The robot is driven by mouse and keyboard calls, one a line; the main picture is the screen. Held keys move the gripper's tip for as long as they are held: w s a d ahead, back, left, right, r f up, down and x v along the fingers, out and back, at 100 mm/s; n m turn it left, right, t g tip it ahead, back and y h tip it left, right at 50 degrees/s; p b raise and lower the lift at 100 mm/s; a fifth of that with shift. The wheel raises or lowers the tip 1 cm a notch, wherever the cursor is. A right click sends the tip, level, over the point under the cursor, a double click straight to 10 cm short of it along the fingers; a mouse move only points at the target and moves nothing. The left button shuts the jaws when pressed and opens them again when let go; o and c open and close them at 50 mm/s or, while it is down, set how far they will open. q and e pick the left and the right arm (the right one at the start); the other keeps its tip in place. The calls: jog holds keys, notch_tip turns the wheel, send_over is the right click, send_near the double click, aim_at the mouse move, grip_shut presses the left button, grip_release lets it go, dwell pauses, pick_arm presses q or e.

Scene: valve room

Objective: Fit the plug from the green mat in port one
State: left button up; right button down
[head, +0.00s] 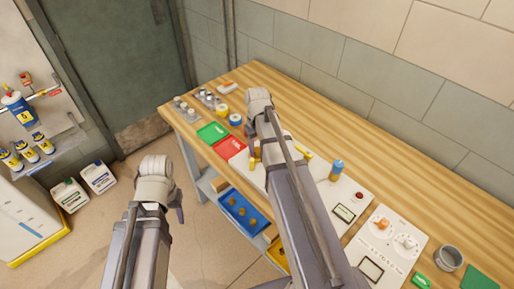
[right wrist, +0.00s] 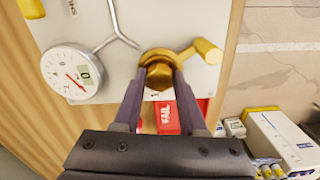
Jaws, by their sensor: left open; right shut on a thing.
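In the right wrist view my right gripper (right wrist: 160,80) is shut on a brass hexagonal plug (right wrist: 159,68). The plug is at the edge of a white panel (right wrist: 170,25), close to a mark like "1"; the port under it is hidden, so I cannot tell whether it is seated. In the head view my right arm hides most of this panel (head: 350,192). A green mat (head: 213,132) lies left of the panel and looks empty. A second green patch (head: 482,278) lies at the bottom right. My left gripper (head: 175,207) is open and empty in front of the bench.
A dial gauge (right wrist: 72,74) and a yellow-ended handle (right wrist: 207,50) are beside the plug. A red FAIL mat (head: 229,147) adjoins the panel.

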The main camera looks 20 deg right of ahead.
jog(key=shift+s+f, duration=0.1)
dwell(0.3)
jog(key=shift+c, duration=2.3)
grip_release()
jog(key=shift+s, duration=0.1)
jog(key=shift+o, duration=0.4)
jog(key=shift+a, duration=0.1)
